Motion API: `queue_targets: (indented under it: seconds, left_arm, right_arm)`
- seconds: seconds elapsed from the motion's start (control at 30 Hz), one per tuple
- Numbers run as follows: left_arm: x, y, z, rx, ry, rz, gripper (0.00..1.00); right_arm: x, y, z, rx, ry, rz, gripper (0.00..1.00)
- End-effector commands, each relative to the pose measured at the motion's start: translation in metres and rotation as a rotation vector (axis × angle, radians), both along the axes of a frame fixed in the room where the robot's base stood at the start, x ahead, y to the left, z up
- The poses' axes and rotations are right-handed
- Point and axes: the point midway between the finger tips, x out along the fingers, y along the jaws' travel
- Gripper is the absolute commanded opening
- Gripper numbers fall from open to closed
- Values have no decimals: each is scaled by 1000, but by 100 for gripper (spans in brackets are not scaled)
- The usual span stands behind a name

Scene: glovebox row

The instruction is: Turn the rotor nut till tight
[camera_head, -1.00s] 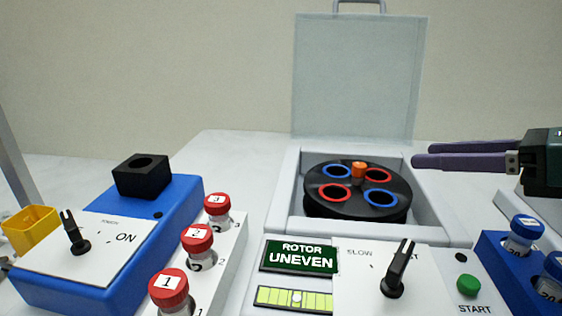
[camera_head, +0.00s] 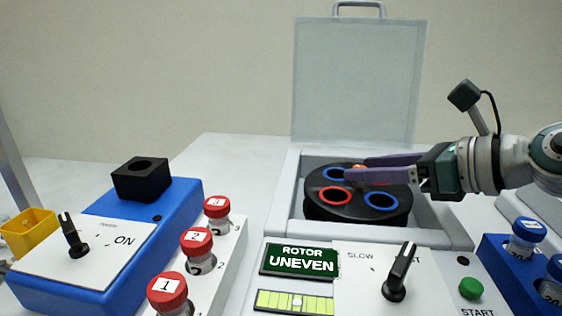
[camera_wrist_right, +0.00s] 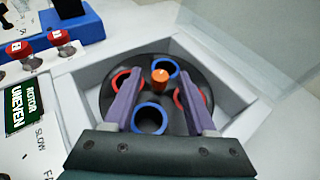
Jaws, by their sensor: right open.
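The orange rotor nut (camera_wrist_right: 160,76) stands at the centre of the black rotor (camera_wrist_right: 118,108) in the right wrist view. In the head view the nut (camera_head: 359,167) shows only in part behind my fingers. The rotor (camera_head: 330,208) has holes ringed in blue and red and sits in the open centrifuge (camera_head: 293,190). My right gripper (camera_wrist_right: 160,90) is open, with its purple fingers reaching over the rotor, one on each side of the nut. In the head view my right gripper (camera_head: 358,169) comes in from the right. I cannot tell whether the fingers touch the nut. My left gripper is not in view.
The clear lid (camera_head: 358,80) stands raised behind the rotor. A display (camera_head: 298,260) reads ROTOR UNEVEN. A knob (camera_head: 398,275) and a green START button (camera_head: 471,288) are in front. Red-capped vials (camera_head: 197,241) stand left, blue-capped vials (camera_head: 527,228) right.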

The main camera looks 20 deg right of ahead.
Motion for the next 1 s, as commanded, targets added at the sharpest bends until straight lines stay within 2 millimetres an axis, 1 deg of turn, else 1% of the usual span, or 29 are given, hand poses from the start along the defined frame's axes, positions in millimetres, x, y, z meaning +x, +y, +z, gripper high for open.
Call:
queue_targets:
  seconds: [0.13,0.63,1.0]
  left_arm:
    - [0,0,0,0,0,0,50]
    - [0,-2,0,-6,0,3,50]
    - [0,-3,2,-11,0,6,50]
  right_arm:
    - [0,0,0,0,0,0,56]
    - [0,0,0,1,0,0,0]
    - [-1,0,1,1,0,-3,0]
